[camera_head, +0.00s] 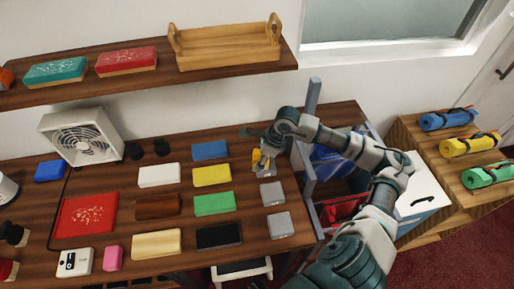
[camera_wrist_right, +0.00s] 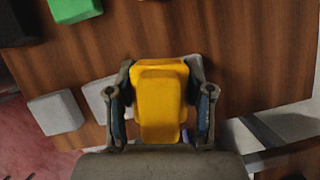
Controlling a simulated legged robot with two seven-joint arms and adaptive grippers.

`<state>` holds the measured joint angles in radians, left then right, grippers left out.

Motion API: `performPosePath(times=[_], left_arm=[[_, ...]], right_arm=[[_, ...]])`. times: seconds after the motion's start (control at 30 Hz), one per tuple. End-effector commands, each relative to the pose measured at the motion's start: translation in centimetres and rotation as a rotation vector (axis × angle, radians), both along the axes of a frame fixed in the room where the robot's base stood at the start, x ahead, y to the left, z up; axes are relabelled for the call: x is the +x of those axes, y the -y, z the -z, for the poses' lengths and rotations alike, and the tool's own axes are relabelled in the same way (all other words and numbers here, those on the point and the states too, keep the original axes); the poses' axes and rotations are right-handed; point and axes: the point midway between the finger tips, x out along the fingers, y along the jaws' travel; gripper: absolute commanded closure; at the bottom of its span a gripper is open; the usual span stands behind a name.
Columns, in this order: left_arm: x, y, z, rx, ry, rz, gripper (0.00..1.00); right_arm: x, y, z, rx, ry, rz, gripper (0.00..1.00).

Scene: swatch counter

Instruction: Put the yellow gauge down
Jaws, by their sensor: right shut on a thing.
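The yellow gauge (camera_head: 256,157) is between the fingers of my right gripper (camera_head: 259,163), over the right part of the wooden counter (camera_head: 185,262). In the right wrist view, the gauge (camera_wrist_right: 160,102) fills the space between the two fingers (camera_wrist_right: 160,108), one on each side. The right gripper is shut on it. I cannot tell whether the gauge touches the counter. My left gripper is not in view.
Grey blocks (camera_head: 280,224) stand along the counter's right side, near the gripper. Yellow (camera_head: 212,175), blue (camera_head: 209,150), green (camera_head: 214,203) and black (camera_head: 219,235) swatches lie left of them. A grey frame (camera_head: 308,190) stands at the counter's right edge.

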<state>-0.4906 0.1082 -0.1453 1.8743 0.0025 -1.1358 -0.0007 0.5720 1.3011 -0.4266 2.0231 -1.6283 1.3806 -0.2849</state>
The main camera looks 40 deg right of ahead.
Motion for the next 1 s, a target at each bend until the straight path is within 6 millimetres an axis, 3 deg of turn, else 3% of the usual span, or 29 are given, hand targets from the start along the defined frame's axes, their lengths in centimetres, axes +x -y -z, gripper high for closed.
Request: performPosePath(times=[0.2,0.43,0.8,1.0], left_arm=[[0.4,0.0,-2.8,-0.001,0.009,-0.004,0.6],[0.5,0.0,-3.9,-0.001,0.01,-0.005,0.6],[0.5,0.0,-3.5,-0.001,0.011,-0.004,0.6],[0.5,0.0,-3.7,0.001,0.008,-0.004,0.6]], right_arm=[[-0.4,-0.5,1.2,-0.003,-0.006,0.0,0.76],[0.6,0.0,1.3,0.0,-0.004,0.004,0.76],[8.6,6.4,2.2,0.003,-0.003,0.006,0.76],[11.4,8.8,2.6,-0.001,-0.004,0.002,0.76]])
